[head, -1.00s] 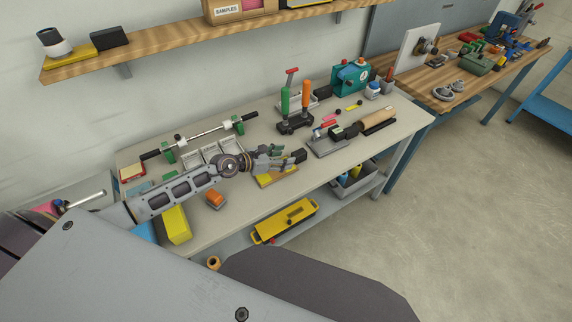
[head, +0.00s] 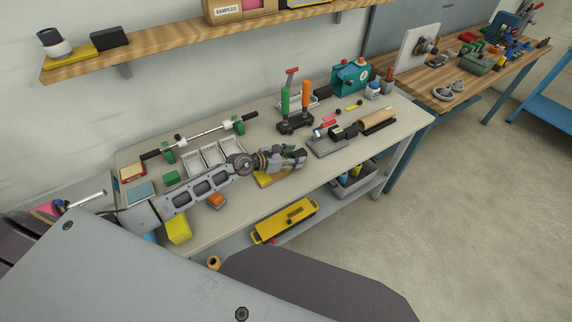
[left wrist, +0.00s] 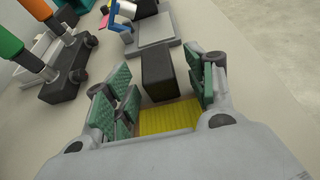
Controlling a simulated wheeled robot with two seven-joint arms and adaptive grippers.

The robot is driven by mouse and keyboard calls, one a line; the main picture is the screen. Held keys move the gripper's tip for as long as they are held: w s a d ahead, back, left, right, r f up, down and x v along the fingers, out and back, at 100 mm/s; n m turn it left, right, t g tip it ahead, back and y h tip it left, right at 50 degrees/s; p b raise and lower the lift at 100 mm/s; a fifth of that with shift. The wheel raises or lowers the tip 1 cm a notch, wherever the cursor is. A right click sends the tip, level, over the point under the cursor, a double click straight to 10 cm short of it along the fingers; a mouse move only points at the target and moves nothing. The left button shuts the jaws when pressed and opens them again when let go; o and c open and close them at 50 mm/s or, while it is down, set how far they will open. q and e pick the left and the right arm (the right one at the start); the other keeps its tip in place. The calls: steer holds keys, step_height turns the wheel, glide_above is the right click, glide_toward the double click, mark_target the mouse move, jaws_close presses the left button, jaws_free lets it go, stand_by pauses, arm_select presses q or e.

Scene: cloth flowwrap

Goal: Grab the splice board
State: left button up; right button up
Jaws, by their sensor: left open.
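A yellow ribbed board with a dark block at one end, which looks like the splice board (head: 268,181), lies on the bench near its front edge. It also shows in the left wrist view, as yellow board (left wrist: 168,118) with the dark block (left wrist: 158,70) standing up from it. My left gripper (head: 298,157) is over it in the head view and hides much of it. In the left wrist view the green-padded fingers of the left gripper (left wrist: 160,90) are open on both sides of the dark block, with visible gaps. My right gripper is not in view.
A stand with green and orange handles (head: 295,122) is behind the gripper. A grey plate with a small clamp (head: 326,146) lies just beyond it. White trays (head: 205,155) and an orange block (head: 217,201) lie nearer my arm. The bench's front edge is close.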

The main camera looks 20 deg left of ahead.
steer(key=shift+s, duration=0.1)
arm_select(q)
jaws_close()
stand_by(0.4)
steer(key=shift+r, duration=0.1)
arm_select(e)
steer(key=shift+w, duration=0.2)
arm_select(q)
steer(key=shift+r+p, duration=0.35)
steer(key=shift+r, duration=0.4)
step_height(320, 180, up, 9)
steer(key=shift+f+p, duration=0.1)
steer(key=shift+p, duration=0.8)
step_height(320, 180, up, 8)
steer(key=shift+f, duration=0.25)
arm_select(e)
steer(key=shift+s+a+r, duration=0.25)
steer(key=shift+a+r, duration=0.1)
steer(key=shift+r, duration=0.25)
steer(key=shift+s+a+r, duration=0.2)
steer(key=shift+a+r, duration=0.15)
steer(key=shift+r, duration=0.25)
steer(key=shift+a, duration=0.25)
